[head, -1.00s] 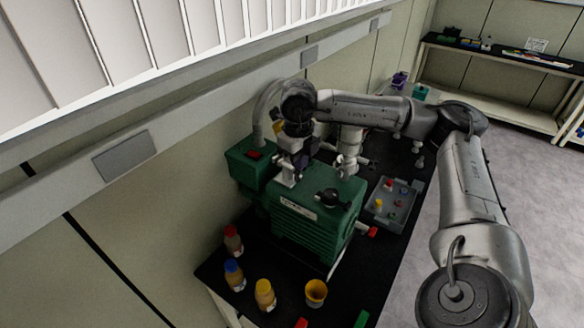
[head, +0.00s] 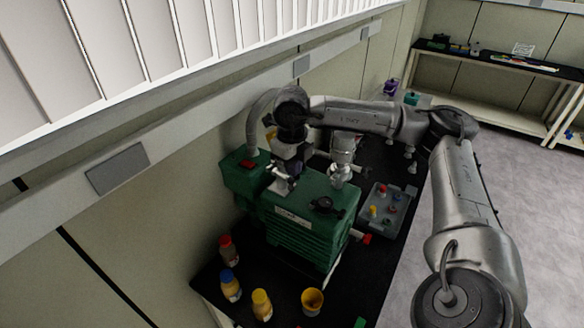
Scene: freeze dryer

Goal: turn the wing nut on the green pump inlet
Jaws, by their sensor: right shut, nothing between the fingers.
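The green pump (head: 300,232) stands on the black bench, with a black cap (head: 324,206) on its top. My right gripper (head: 282,184) points down at the inlet on top of the pump, at its left part. It is shut with nothing seen between its fingers. The wing nut is too small and too covered by the gripper to make out. A silver fitting (head: 342,172) stands on the pump to the right of the gripper, apart from it. My left gripper is not in view.
Bottles with red (head: 228,248), blue (head: 230,286) and yellow (head: 262,304) caps and a yellow cup (head: 312,300) stand at the near end of the bench. A grey tray (head: 404,206) of small parts lies right of the pump. A ribbed grey hose (head: 254,120) rises behind the gripper.

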